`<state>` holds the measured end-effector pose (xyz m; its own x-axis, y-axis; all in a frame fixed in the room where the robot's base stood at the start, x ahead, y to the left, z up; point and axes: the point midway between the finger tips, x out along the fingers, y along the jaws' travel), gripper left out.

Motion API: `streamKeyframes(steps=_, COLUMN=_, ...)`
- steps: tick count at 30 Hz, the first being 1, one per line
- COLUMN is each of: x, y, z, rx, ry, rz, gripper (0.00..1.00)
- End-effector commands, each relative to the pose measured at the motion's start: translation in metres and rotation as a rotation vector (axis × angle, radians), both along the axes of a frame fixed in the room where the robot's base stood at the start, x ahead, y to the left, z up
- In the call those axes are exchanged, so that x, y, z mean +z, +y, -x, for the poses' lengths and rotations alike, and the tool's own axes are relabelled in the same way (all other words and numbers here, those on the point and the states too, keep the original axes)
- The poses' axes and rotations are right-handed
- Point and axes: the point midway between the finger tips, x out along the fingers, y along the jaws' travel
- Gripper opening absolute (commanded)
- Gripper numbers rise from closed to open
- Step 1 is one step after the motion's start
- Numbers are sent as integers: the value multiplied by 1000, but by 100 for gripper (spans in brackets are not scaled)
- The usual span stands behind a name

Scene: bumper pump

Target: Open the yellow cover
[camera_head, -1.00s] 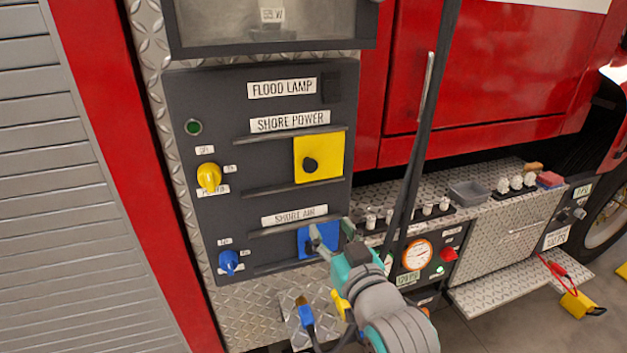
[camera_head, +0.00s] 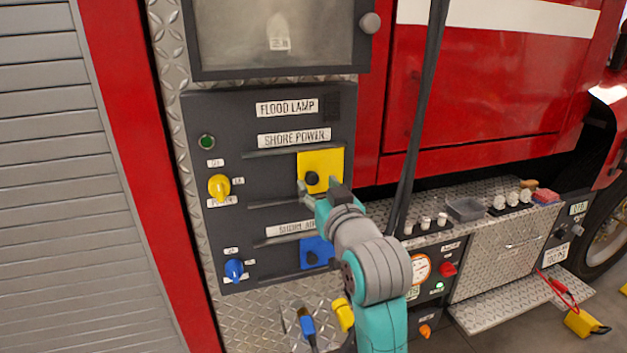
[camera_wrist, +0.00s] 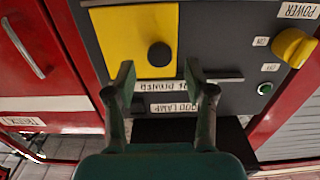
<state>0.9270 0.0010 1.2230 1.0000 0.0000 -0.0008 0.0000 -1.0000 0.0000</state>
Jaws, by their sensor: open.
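The yellow cover (camera_head: 322,162) is a flat square plate with a dark round knob (camera_head: 312,178), under the "SHORE POWER" label on the dark panel. It sits between two horizontal rails. In the wrist view the yellow cover (camera_wrist: 138,38) is upside down, with its knob (camera_wrist: 159,54) just beyond the fingertips. My gripper (camera_head: 322,190) is at the cover's lower edge in the head view, close to the knob. In the wrist view my gripper (camera_wrist: 158,80) is open, its two fingers apart with nothing between them. I cannot tell whether a finger touches the cover.
A blue cover (camera_head: 316,252) with a knob sits below, partly behind my arm. A yellow switch (camera_head: 218,187) and blue switch (camera_head: 235,269) are at the panel's left. A black strap (camera_head: 415,130) hangs to the right. A diamond-plate ledge (camera_head: 480,220) juts out at lower right.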

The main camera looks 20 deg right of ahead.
Motion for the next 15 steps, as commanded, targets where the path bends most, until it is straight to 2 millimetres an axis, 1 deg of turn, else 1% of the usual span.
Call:
streamKeyframes(steps=1, x=0, y=0, z=-8, rx=0, ry=0, rz=0, gripper=54)
streamKeyframes(steps=3, x=0, y=0, z=-18, rx=0, ry=0, rz=0, gripper=54)
streamKeyframes(steps=6, x=0, y=0, z=-28, rx=0, ry=0, rz=0, gripper=54)
streamKeyframes(steps=10, x=0, y=0, z=-35, rx=0, ry=-1, rz=0, gripper=54)
streamKeyframes(steps=15, x=0, y=0, z=-37, rx=0, ry=0, rz=0, gripper=54)
